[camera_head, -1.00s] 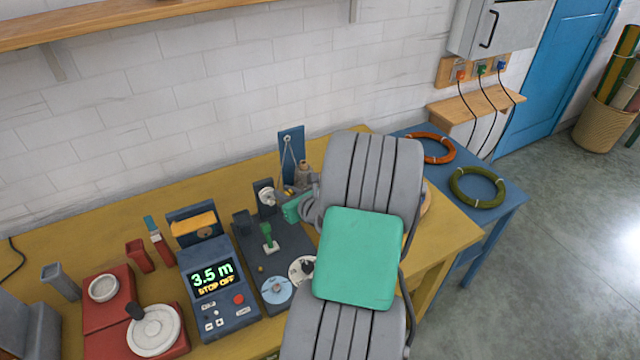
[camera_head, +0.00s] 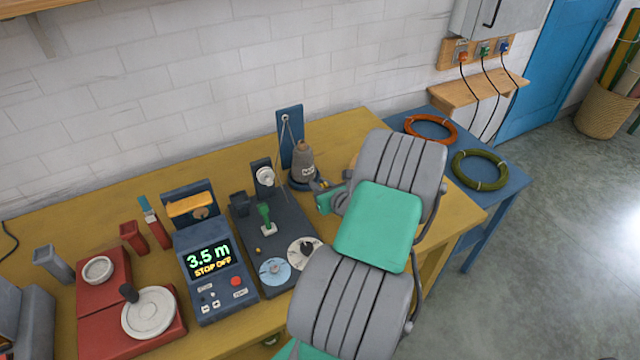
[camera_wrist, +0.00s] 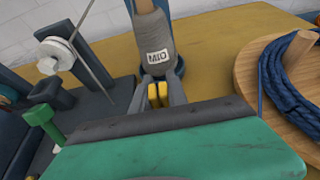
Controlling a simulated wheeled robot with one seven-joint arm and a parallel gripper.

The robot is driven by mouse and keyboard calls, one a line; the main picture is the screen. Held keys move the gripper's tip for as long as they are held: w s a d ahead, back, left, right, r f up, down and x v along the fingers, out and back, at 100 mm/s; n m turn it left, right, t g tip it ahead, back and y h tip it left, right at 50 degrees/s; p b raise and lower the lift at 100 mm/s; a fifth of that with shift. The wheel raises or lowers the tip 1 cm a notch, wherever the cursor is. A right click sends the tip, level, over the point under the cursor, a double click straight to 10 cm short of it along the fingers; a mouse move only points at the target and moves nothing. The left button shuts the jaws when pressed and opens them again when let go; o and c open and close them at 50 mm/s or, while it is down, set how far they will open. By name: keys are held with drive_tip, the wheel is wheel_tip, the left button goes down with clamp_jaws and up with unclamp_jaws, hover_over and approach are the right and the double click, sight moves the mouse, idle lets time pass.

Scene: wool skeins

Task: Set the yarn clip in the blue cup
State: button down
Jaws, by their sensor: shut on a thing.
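My gripper (camera_head: 321,186) is beside the grey cone marked MID (camera_head: 303,162), at the right of the dark winding unit. In the wrist view its grey fingers (camera_wrist: 158,93) are closed on a small yellow two-legged piece, which looks like the yarn clip (camera_wrist: 158,95). The clip is in front of the cone (camera_wrist: 155,50); whether they touch is unclear. In the head view the clip is barely visible. A square blue-grey cup (camera_head: 50,262), likely the blue cup, stands upright at the far left of the yellow bench, well away from my gripper.
A wooden holder with blue yarn (camera_wrist: 285,80) is right of my gripper.

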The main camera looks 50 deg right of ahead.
drive_tip(key=shift+f, duration=0.35)
drive_tip(key=c, duration=1.2)
unclamp_jaws()
